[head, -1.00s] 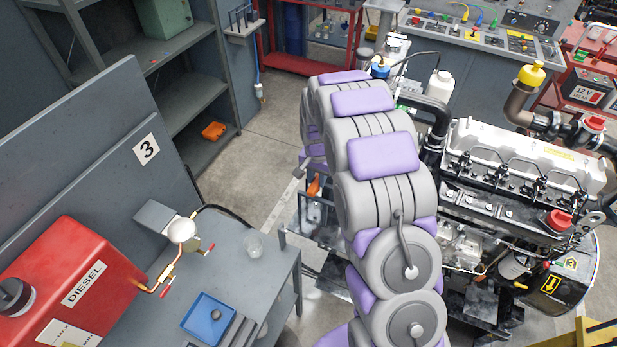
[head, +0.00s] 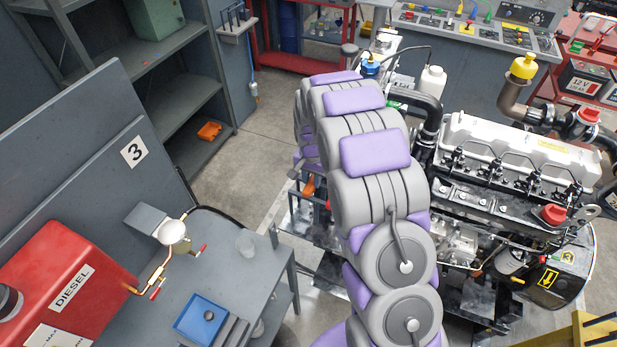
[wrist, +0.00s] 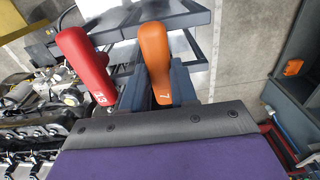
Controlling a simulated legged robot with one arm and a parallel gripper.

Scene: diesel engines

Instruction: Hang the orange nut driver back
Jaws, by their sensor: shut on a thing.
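The orange nut driver (wrist: 155,62), marked 7, is between the dark fingers of my gripper (wrist: 159,88) in the wrist view. My gripper is shut on its handle. A red driver (wrist: 84,58), marked 13, is just left of it, outside the fingers. The lower ends of both drivers are hidden behind my gripper body, so I cannot tell whether the orange one touches a holder. In the head view a small orange part (head: 308,187) shows left of my arm, beside the engine stand.
The engine (head: 510,165) stands close to the right of my arm. A grey bench (head: 255,275) with a red diesel tank (head: 70,275) is at left. Grey shelves (head: 185,95) stand behind it, with open floor (head: 245,165) between shelves and engine.

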